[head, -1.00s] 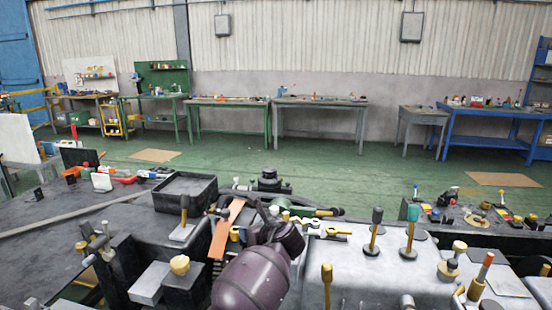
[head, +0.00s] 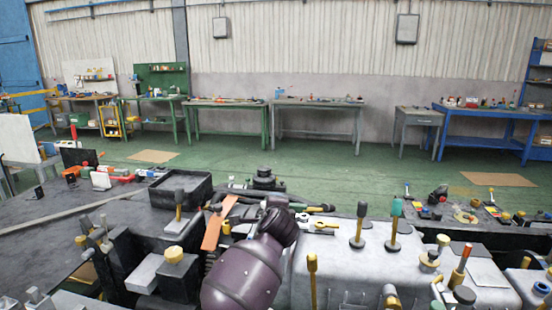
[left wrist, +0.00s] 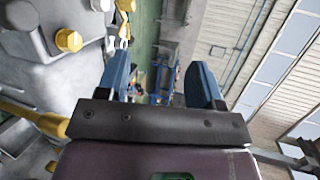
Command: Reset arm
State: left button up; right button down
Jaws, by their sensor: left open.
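My purple left arm (head: 243,278) comes in from the bottom middle of the head view, over the machine chassis. Its dark joint hides part of the chassis, and the left fingers cannot be made out there. In the left wrist view my left gripper (left wrist: 160,82) has its two blue fingers wide apart, with nothing between them. The grey chassis casting (left wrist: 50,85) with yellow bolts lies to the left of the fingers in that view. No right gripper shows.
The chassis top (head: 325,258) carries upright levers (head: 360,225). Left of my arm are an orange strip (head: 213,228) and a black tray (head: 181,190). A cluttered dark surface (head: 455,232) stands at right.

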pick_arm(q)
jog(key=s+a+f+n+g, duration=0.1)
jog(key=s+a+f+n, duration=0.5)
jog(key=s, duration=0.9)
jog(key=s+a+f+n+g, duration=0.1)
jog(key=s+a+f+n, duration=0.5)
jog(key=s+a+f, duration=0.6)
jog(key=s+a+f+n+g, duration=0.1)
jog(key=s+a+f+n, duration=0.5)
jog(key=s, duration=1.2)
jog(key=a+f, duration=0.3)
jog(key=f, duration=0.2)
jog(key=shift+f+h, duration=0.2)
jog(key=shift+h, duration=0.2)
pick_arm(e)
jog(key=shift+s+d+f, duration=0.15)
jog(key=shift+s+f, duration=0.3)
jog(key=shift+s, duration=0.15)
pick_arm(q)
jog(key=shift+a, duration=0.1)
pick_arm(e)
jog(key=shift+w+r, duration=0.1)
jog(key=shift+w, duration=0.05)
jog(key=shift+w+r, duration=0.3)
jog(key=shift+w, duration=0.1)
jog(key=shift+s, duration=0.1)
